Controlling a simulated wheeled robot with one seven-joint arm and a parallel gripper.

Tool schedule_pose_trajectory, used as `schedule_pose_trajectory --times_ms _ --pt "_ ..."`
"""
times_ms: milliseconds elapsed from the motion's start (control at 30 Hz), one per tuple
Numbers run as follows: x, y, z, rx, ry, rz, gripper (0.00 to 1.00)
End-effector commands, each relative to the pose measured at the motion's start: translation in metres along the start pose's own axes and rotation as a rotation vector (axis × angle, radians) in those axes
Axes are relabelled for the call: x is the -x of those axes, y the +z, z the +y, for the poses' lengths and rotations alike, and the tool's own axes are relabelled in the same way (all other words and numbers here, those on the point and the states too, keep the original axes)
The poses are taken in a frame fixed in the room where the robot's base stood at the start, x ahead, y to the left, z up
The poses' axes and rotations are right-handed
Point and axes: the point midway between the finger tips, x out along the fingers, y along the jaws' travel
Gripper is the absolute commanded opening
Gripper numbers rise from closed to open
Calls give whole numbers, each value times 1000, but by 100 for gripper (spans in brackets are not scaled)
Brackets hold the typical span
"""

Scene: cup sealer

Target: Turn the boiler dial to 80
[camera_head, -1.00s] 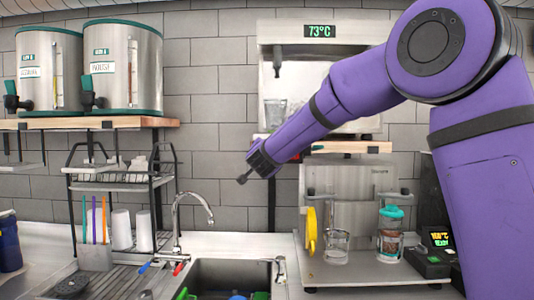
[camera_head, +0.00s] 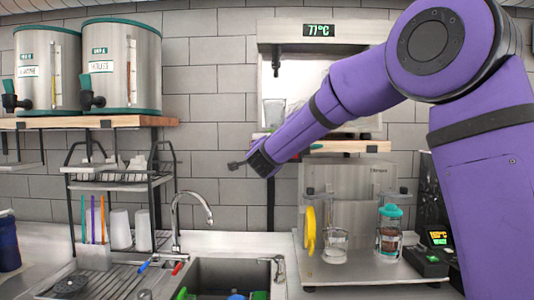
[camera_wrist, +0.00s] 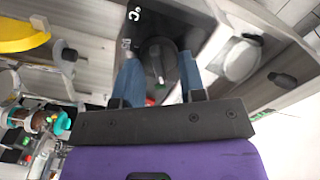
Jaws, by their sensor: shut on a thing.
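The boiler (camera_head: 290,36) is a pale box on the back wall, and its green display (camera_head: 319,30) reads 77°C. My purple arm crosses in front of its lower part. In the wrist view a round dark dial (camera_wrist: 158,52) with a raised grip sits on a dark panel (camera_wrist: 187,20). The two blue-grey fingers of my gripper (camera_wrist: 160,78) are on either side of the dial and shut on it.
A shelf with two steel dispensers (camera_head: 122,65) is at the left. Below are a dish rack (camera_head: 120,180), a tap (camera_head: 185,205) and a sink (camera_head: 230,272). A sealer machine (camera_head: 345,190) with a yellow roll and jars stands at the right under my arm.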

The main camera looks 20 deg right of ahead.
Motion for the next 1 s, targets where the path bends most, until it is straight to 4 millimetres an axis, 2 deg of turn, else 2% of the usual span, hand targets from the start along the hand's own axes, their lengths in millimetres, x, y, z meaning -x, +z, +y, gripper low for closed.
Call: schedule_pose_trajectory --times_ms 267,300,367,733,867,1000 --pt "0 0 1 1 1 0 14" --pt "0 0 1 1 2 0 47" --pt "0 0 1 1 1 0 60" --pt "5 0 0 1 0 0 60" --pt "22 0 0 1 -1 -2 60" --pt "48 0 -1 0 -1 -1 60"
